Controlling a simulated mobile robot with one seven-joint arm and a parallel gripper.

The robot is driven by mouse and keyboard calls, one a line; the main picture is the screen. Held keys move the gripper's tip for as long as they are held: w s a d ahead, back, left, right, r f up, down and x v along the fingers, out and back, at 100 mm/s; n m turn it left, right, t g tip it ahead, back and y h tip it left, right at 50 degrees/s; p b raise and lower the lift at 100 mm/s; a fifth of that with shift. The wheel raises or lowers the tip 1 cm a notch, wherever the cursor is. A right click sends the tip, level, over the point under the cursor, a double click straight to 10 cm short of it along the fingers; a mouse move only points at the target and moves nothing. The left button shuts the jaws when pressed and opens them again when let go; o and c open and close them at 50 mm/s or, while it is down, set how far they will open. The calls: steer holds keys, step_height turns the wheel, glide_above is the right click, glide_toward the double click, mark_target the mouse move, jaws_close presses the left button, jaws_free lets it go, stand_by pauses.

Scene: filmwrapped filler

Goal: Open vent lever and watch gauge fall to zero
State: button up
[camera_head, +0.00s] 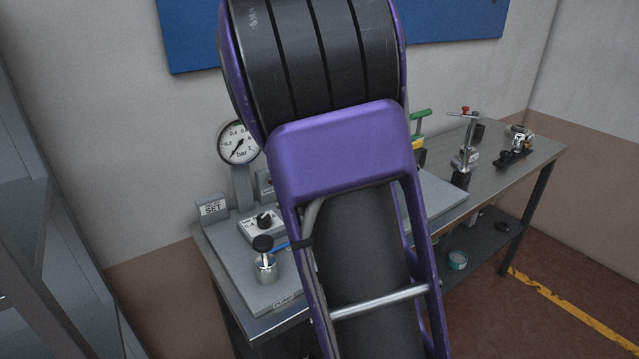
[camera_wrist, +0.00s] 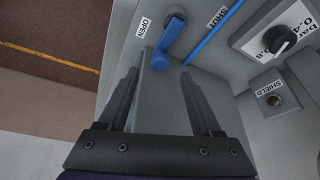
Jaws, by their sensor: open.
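The blue vent lever (camera_wrist: 169,38) is at the top of the wrist view, its handle angled down and slightly left, near the OPEN label (camera_wrist: 144,27). The SHUT label (camera_wrist: 217,17) is to its right. My gripper (camera_wrist: 160,74) is open and empty, with its fingers pointing toward the lever; the handle's end lies just beyond and between the fingertips, and I cannot tell whether they touch. The pressure gauge (camera_head: 239,143) stands at the bench's back left in the head view; its needle points lower left, the exact reading too small. My arm hides the lever there.
A blue line (camera_wrist: 211,40) runs beside the lever. A dial knob (camera_wrist: 280,39) and a SHIELD label (camera_wrist: 269,88) are to the right. On the bench (camera_head: 521,143), a red-topped stand (camera_head: 466,148) and a black-based fixture (camera_head: 515,148) stand at the right.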

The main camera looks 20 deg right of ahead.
steer(key=v, duration=1.3)
